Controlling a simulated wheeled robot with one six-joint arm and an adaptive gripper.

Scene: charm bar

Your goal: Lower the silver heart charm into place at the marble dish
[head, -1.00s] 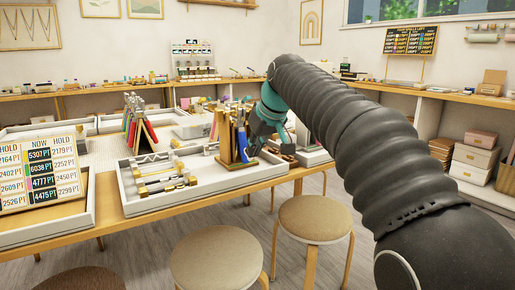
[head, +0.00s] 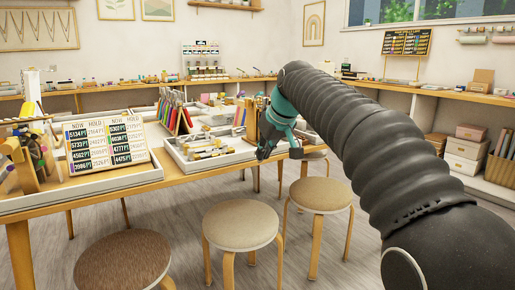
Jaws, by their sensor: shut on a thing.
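My gripper (head: 281,150), at the end of my dark ribbed arm with a teal wrist, is at the centre right, by the right end of the long wooden table. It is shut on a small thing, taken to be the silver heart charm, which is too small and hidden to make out. The fingers point down and look to be near the table's right end; how high they are I cannot tell. I cannot pick out the marble dish in this view.
A white tray (head: 181,165) with silver and gold rods lies left of my gripper. A price board (head: 104,146) stands in another tray farther left, beside a wooden rack (head: 32,158). Several stools, one tan (head: 240,225), stand in front. Grey floor is open between them.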

